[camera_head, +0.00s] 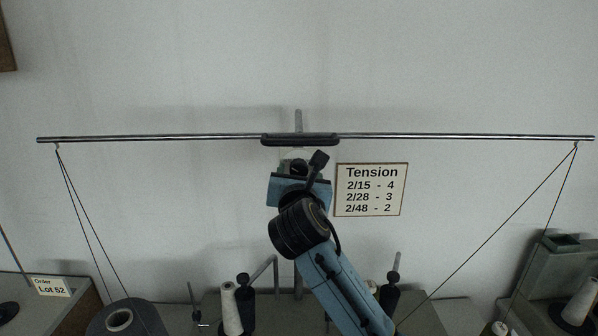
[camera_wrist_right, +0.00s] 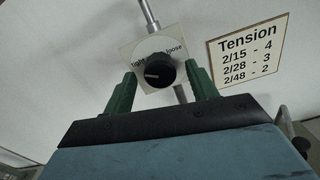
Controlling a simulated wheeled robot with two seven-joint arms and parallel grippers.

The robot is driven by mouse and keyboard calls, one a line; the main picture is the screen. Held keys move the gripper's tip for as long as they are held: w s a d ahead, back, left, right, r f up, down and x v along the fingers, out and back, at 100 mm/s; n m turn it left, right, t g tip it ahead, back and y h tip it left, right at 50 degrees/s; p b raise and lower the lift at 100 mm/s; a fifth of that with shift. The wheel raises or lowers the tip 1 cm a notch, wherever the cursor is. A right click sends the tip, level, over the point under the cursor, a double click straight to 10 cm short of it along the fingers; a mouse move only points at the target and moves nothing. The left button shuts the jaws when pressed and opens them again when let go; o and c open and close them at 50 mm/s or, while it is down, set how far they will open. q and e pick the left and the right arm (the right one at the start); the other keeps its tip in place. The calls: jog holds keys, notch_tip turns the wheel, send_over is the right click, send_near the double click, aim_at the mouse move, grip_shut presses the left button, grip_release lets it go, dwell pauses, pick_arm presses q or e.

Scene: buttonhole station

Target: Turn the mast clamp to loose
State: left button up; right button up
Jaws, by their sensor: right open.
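The mast clamp is a round black knob (camera_wrist_right: 160,73) on a pale plate (camera_wrist_right: 147,50) marked "tight" on the left and "loose" on the right. A short light mark on its face lies toward the left. My right gripper (camera_wrist_right: 160,70) is open, with one green finger on each side of the knob; gaps show, and I cannot tell how far its tips reach along it. In the head view my right gripper (camera_head: 297,170) is in front of the clamp and mostly hides it. The mast (camera_head: 298,120) rises behind. My left gripper is not in view.
A long metal bar (camera_head: 190,137) crosses above on the mast, with thin threads hanging from both ends. A tension card (camera_head: 372,189) is on the wall to the right. Yarn cones (camera_head: 231,310) and machine parts stand below.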

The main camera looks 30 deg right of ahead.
jog(key=shift+w+d, duration=0.15)
jog(key=shift+w, duration=0.1)
jog(key=c, duration=1)
